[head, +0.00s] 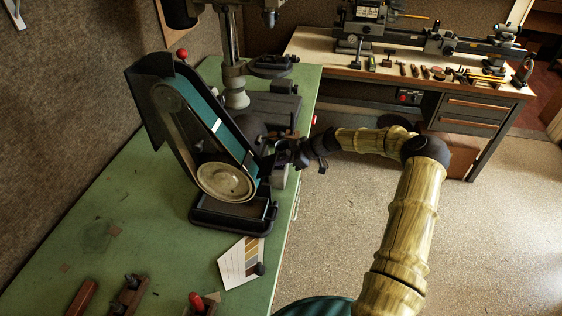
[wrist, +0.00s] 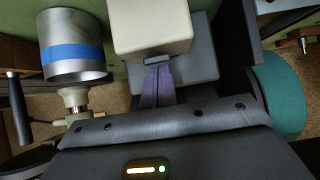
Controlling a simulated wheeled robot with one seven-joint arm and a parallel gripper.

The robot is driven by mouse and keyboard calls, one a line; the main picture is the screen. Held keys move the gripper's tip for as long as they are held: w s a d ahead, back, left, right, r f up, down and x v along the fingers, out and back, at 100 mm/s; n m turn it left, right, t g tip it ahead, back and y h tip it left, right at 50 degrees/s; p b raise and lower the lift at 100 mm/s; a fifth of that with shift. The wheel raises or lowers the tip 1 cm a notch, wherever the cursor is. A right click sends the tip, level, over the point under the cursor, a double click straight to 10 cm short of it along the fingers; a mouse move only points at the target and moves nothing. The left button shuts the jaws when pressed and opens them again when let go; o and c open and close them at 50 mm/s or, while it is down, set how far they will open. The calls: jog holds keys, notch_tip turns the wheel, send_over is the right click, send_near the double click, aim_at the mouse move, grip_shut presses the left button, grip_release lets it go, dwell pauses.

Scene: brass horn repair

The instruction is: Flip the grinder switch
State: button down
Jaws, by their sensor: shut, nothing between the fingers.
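The grinder (head: 225,181), a belt machine with a teal belt and a round pale disc, stands on the green bench. My arm reaches in from the right, and my gripper (head: 284,156) is at the grinder's right side. In the wrist view my gripper (wrist: 158,70) is shut and empty. Its purplish fingertips are at a small dark grey piece (wrist: 158,61) on the edge of a pale box (wrist: 150,27), which looks like the switch. I cannot tell whether they touch it or which way it is set. The head view does not show the switch clearly.
The teal belt (wrist: 282,95) is close on the right in the wrist view. A metal cylinder with a blue band (wrist: 72,52) is on the left. A drill press (head: 236,70) stands behind the grinder. A sample card (head: 241,263) lies in front. The floor to the right is open.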

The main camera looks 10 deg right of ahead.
jog(key=shift+w+a+r+b, duration=0.15)
jog(key=shift+a, duration=0.2)
jog(key=shift+w+a+r+b, duration=0.15)
jog(key=shift+a, duration=0.2)
jog(key=shift+a+r, duration=0.2)
jog(key=shift+r, duration=0.45)
jog(key=r, duration=0.2)
jog(key=shift+w+a+r+p, duration=0.15)
jog(key=shift+a+r+p, duration=0.05)
jog(key=shift+r+p, duration=0.2)
jog(key=s+d+r+b, duration=0.2)
jog(key=d+r, duration=0.3)
jog(key=r, duration=0.3)
jog(key=shift+s+b, duration=0.25)
jog(key=shift+b, duration=0.4)
jog(key=shift+d, duration=0.1)
